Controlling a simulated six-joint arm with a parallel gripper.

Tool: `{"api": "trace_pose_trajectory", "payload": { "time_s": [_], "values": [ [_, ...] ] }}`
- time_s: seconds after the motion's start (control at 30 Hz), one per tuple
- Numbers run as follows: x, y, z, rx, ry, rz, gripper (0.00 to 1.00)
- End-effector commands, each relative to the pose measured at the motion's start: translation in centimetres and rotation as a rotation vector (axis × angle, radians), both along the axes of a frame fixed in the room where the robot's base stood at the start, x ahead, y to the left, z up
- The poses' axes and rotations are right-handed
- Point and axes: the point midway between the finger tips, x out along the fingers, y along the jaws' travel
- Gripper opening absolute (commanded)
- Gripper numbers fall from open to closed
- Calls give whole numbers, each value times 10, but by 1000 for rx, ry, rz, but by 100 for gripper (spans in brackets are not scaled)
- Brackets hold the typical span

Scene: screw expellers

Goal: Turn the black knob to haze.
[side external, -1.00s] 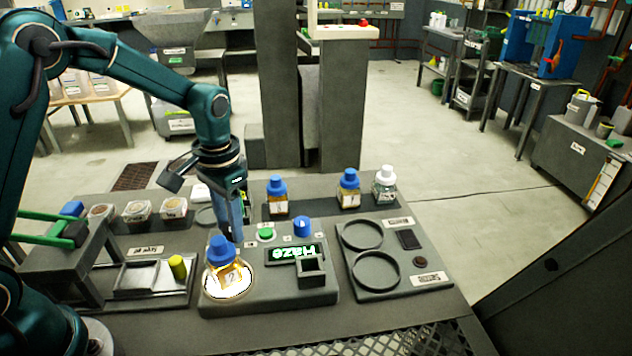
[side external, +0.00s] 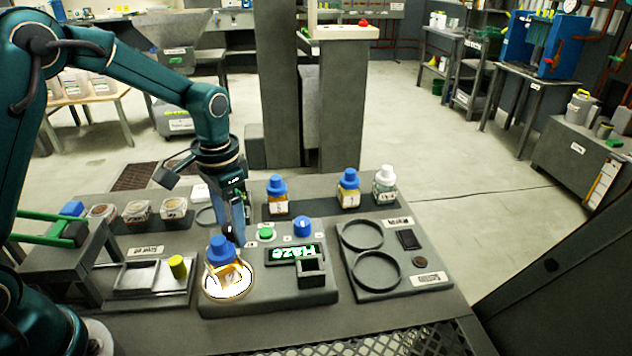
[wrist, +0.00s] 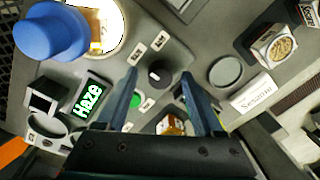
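The black knob (side external: 228,233) stands on the grey device (side external: 250,293), behind the blue-capped bottle. In the wrist view the knob (wrist: 159,73) shows between my two spread fingertips, with clear space on both sides. My gripper (side external: 234,235) is open, points down at the knob and holds nothing. I cannot tell whether the fingertips reach down to the knob's height.
The blue-capped bottle (side external: 221,262) stands on a lit round plate just in front of the knob. A green button (side external: 266,233) and a blue round part (side external: 302,226) are to the right. Several bottles stand behind; a panel with two rings (side external: 377,270) is at right.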

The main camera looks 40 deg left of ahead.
Motion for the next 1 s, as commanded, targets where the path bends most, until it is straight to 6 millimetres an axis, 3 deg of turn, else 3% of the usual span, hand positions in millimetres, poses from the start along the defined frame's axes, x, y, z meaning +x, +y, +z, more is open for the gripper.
{"api": "trace_pose_trajectory", "payload": {
  "time_s": [0.27, 0.7, 1.0],
  "values": [
    [0, 0, 2, -1, 2, 0, 68],
    [0, -2, 50, 0, -1, 0, 68],
    [-1, -3, 51, 0, 0, -1, 68]
  ]
}}
